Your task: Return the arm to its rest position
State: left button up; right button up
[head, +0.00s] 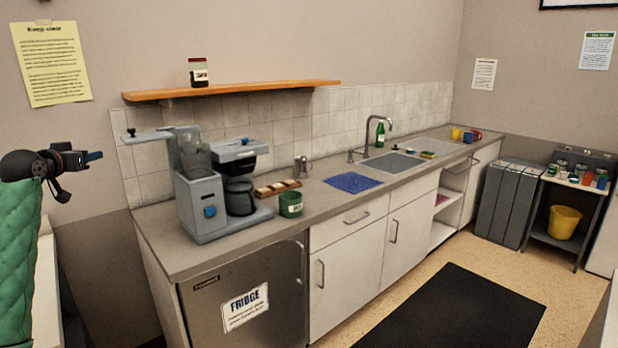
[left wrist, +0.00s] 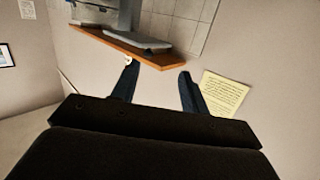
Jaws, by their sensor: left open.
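My left gripper (head: 88,157) is at the left edge of the head view, raised in front of the wall and left of the counter. Its fingers point right and hold nothing. In the left wrist view its two dark fingers (left wrist: 158,85) stand apart with nothing between them. My right gripper is in neither view.
The counter (head: 190,258) carries a coffee machine (head: 203,205), a green mug (head: 290,204), a blue cloth (head: 353,182) and a sink (head: 392,164). A wooden shelf (head: 260,88) holds a jar (head: 198,72). A dark mat (head: 455,312) lies on the floor.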

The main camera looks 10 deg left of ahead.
pick_arm(q)
jog(key=s+d+f+m+g, duration=0.1)
jog(key=s+d+f+g, duration=0.2)
jog(key=d+f, duration=0.9)
jog(key=s+d+f+m+g, duration=0.1)
jog(key=s+d+f+g, duration=0.1)
jog(key=d+f, duration=1)
jog(key=s+d+f+m+g, duration=0.1)
jog(key=s+d+f+g, duration=0.2)
jog(key=d+f, duration=0.9)
jog(key=s+d+f+m+g+h, duration=0.1)
jog(key=s+d+f+g, duration=0.1)
jog(key=s+d+f, duration=0.6)
jog(key=s+d+f+g+h, duration=0.1)
jog(key=s+d+f, duration=0.4)
jog(key=s+f, duration=0.7)
jog(key=s+d+f+g+h, duration=0.1)
jog(key=s+d+f+g, duration=0.1)
jog(key=s+f, duration=0.4)
jog(key=s+d+f+g, duration=0.1)
jog(key=s+d+f, duration=0.4)
jog(key=s, duration=0.7)
jog(key=shift+f+g+h, duration=0.4)
jog(key=shift+f, duration=0.5)
